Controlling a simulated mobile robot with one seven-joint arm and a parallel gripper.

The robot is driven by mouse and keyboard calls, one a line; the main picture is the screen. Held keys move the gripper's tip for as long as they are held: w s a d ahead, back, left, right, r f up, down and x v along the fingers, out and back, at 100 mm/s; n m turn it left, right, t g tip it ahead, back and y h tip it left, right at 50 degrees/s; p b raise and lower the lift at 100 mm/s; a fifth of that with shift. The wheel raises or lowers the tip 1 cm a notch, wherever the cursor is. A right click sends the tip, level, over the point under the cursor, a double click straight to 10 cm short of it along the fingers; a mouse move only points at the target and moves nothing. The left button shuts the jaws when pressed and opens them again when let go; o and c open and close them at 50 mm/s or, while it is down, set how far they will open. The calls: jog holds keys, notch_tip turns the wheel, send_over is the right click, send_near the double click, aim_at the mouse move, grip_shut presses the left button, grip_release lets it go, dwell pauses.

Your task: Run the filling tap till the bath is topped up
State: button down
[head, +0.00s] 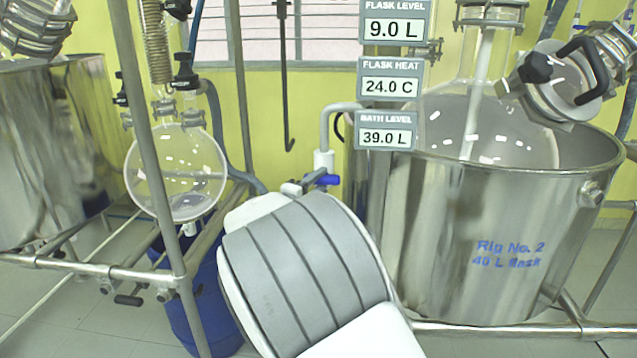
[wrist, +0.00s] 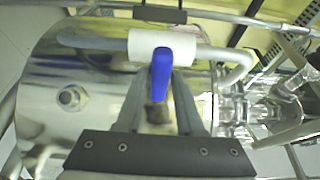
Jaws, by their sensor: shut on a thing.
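The filling tap has a white body (head: 323,160) and a grey spout pipe (head: 338,107) that bends over the rim of the steel bath (head: 470,240). Its blue lever (head: 330,180) points right in the head view. In the wrist view the lever (wrist: 160,75) stands between my two fingertips, below the white tap body (wrist: 162,48). My gripper (wrist: 160,82) is shut on the lever; in the head view my arm hides most of it. The bath level display (head: 387,137) reads 39.0 L. Water at the spout's end is not visible.
A large glass flask (head: 440,110) sits in the bath, with a clamped lid and black handle (head: 560,80) at right. Displays above read flask level 9.0 L (head: 393,30) and flask heat 24.0 C (head: 388,87). A round flask (head: 175,175) and steel frame rails (head: 90,267) stand left.

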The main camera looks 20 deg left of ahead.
dwell(0.3)
jog(key=shift+f+n+t+b, duration=0.2)
jog(key=shift+n+t+b, duration=0.3)
jog(key=shift+n, duration=0.8)
jog(key=shift+n+t+b, duration=0.5)
jog(key=shift+n+b, duration=0.05)
jog(key=shift+n, duration=1.05)
jog(key=shift+y, duration=0.3)
jog(key=c, duration=0.7)
grip_release()
jog(key=shift+s, duration=0.1)
jog(key=p+v, duration=0.1)
jog(key=v, duration=1.6)
jog(key=shift+s+f, duration=0.1)
jog(key=shift+f, duration=0.1)
